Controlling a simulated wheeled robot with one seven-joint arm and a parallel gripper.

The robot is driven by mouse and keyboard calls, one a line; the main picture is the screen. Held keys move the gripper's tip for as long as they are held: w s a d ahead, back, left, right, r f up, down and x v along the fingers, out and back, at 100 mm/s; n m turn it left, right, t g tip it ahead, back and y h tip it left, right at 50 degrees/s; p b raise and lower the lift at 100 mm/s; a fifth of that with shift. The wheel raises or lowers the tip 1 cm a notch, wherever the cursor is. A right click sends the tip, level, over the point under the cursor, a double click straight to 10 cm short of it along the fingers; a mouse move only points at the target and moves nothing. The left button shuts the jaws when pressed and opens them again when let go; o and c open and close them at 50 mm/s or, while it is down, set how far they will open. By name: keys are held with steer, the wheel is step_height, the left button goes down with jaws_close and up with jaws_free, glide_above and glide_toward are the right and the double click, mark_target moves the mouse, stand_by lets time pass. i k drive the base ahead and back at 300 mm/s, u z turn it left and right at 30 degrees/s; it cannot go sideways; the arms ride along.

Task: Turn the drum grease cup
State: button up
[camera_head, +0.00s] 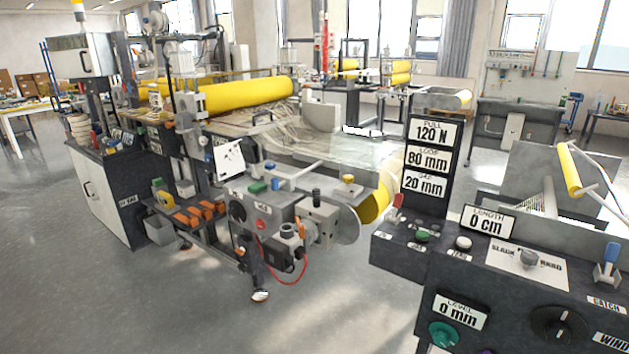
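The drum is a yellow roller (374,206) at the right end of the laminating machine, with a round grey end disc (346,226) facing me. Several small fittings sit near it: a black ribbed cap (316,195) on the grey housing, a yellow knob (348,179) above the drum, and a dark round cap (287,230) on the unit with the red cable. I cannot tell which of these is the grease cup. My gripper is not in view.
A control console (490,290) with knobs and a display post (430,165) fills the right front. The grey floor (170,305) at front left is clear.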

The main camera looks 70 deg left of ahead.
mark_target(348, 179)
steer(key=u, duration=1.7)
steer(key=i, duration=1.5)
